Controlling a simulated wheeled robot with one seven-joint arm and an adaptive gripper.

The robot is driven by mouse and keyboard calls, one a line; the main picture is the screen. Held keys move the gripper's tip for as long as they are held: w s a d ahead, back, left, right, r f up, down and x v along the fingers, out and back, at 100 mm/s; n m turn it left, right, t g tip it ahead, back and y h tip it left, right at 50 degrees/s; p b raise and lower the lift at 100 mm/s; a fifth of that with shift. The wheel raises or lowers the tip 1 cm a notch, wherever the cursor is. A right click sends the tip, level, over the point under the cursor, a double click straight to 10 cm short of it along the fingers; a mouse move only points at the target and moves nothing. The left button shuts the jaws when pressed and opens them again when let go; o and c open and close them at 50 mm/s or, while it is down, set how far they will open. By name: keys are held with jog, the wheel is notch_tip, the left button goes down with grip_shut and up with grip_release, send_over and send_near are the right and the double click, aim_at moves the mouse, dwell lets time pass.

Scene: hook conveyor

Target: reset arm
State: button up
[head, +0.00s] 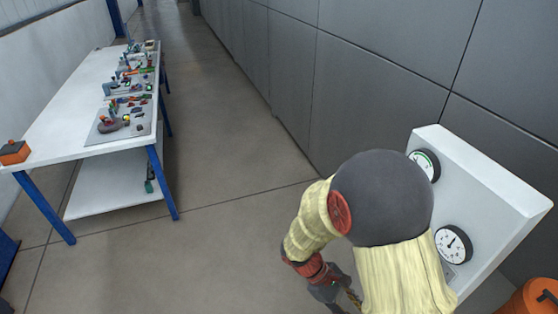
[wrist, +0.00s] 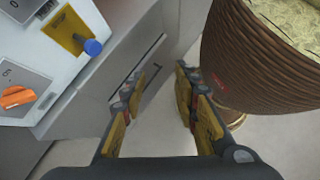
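My gripper (wrist: 160,78) shows in the wrist view with its two yellow-and-dark fingers spread apart. Nothing is between the fingertips. In the head view my gripper (head: 340,295) is low in the picture at the bottom edge, partly cut off and blurred against my arm. My arm is bent, with its grey elbow and cream sleeve filling the lower right middle. The gripper touches nothing that I can make out.
A white panel (head: 490,190) with two round gauges stands right of my arm. In the wrist view a panel bears a blue knob (wrist: 92,46) and an orange knob (wrist: 17,96). An orange container (head: 530,298) is at lower right. A workbench (head: 50,125) with tools stands left; the floor between is clear.

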jog(key=s+a+r+m+t+y+b, duration=0.1)
jog(key=a+r+m+t+y, duration=0.25)
jog(key=r, duration=0.35)
jog(key=s+a+r+m+t+y, duration=0.1)
jog(key=a+r+m+t+y, duration=0.1)
jog(key=r+m+y, duration=0.45)
jog(key=s+d+r+t+h, duration=0.1)
jog(key=r+t, duration=0.1)
jog(key=r, duration=0.3)
jog(key=s+d+r+m+t+h+b, duration=0.1)
jog(key=d+r+t, duration=0.1)
jog(key=r, duration=0.4)
jog(key=shift+s+d+r, duration=0.15)
jog(key=shift+s+r, duration=0.1)
jog(key=shift+s, duration=0.15)
